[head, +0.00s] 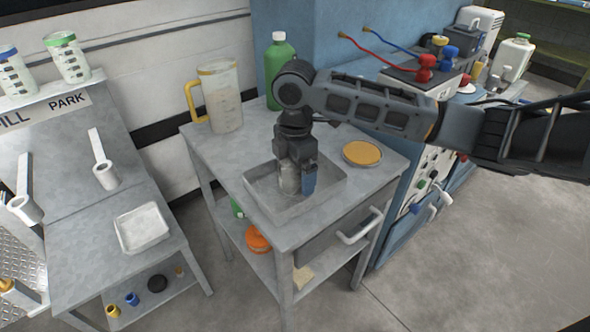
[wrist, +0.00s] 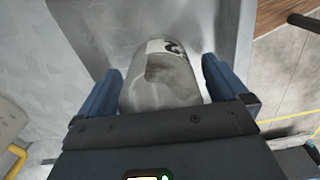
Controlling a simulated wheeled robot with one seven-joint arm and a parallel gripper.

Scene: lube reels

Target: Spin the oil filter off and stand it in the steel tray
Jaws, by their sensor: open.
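The oil filter (head: 289,181), a grey-white cylinder, appears upright in the steel tray (head: 317,200) in the head view; its base is partly hidden. My gripper (head: 298,185) points down over the tray, with a blue finger in front of the filter. In the wrist view the filter (wrist: 160,85) lies between the two spread blue fingers of my gripper (wrist: 163,85), with a dark marking near its far end. A gap shows beside the filter at the left finger; contact on the right is hard to tell.
The tray sits on a grey metal cart (head: 225,158). A yellow-handled jug (head: 220,98), a green bottle (head: 280,70) and a shallow yellow-topped dish (head: 362,153) stand around it. A separate bench at left holds a white tray (head: 142,228). The cart's front left corner is clear.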

